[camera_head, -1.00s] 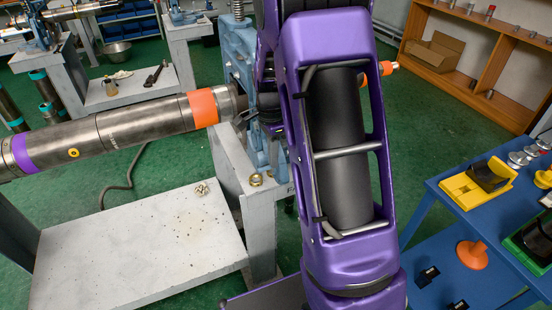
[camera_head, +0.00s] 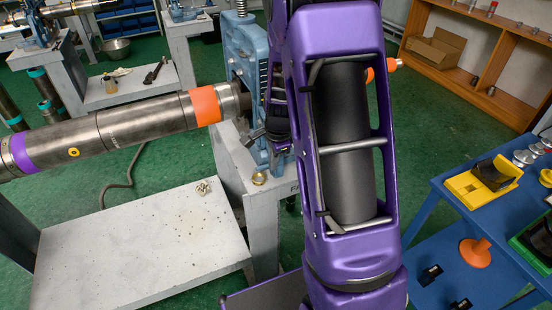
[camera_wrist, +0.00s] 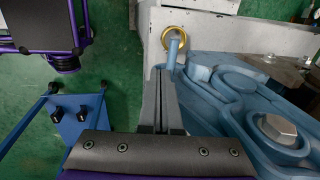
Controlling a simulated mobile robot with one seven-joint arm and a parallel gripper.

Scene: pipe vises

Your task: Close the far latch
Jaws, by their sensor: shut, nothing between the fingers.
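The blue pipe vise (camera_head: 238,62) stands upright at the end of the grey bench, largely hidden by my arm in the head view. In the wrist view its blue body (camera_wrist: 225,105) fills the right side, with a large bolt head. A short blue rod (camera_wrist: 173,52), possibly part of a latch, shows just beyond my fingertips; I cannot tell whether they touch it. My gripper (camera_wrist: 162,82) is shut and empty, beside the vise body. In the head view its dark tip (camera_head: 252,138) appears low beside the vise. The far latch's state cannot be told.
A thick pipe (camera_head: 120,128) with orange and purple bands runs left from the vise. A blue table (camera_head: 440,195) with tools stands right. Green floor is open behind my arm.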

